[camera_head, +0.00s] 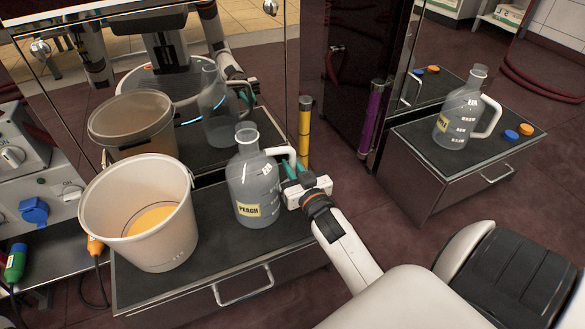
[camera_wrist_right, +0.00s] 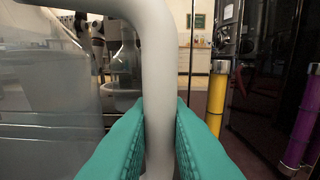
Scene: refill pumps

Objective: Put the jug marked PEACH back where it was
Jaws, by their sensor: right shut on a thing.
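The jug marked PEACH (camera_head: 252,185) is a clear grey jug with a yellow label and a white handle. It is upright at the dark-topped drawer cabinet (camera_head: 215,262), right of the bucket; I cannot tell whether its base touches the top. My right gripper (camera_head: 294,172) is shut on its handle. In the right wrist view the green fingers (camera_wrist_right: 160,140) close on both sides of the white handle (camera_wrist_right: 158,80). A second jug (camera_head: 459,112) with a yellow label stands on the right-hand cabinet (camera_head: 408,147). My left gripper is not clearly seen.
A white bucket (camera_head: 95,205) with orange liquid (camera_head: 152,220) stands left of the PEACH jug. A mirror-like panel behind shows reflections of the bucket and jug. A yellow tube (camera_head: 304,132) and a purple tube (camera_head: 374,120) stand behind. Blue and orange caps (camera_head: 526,129) lie beside the second jug.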

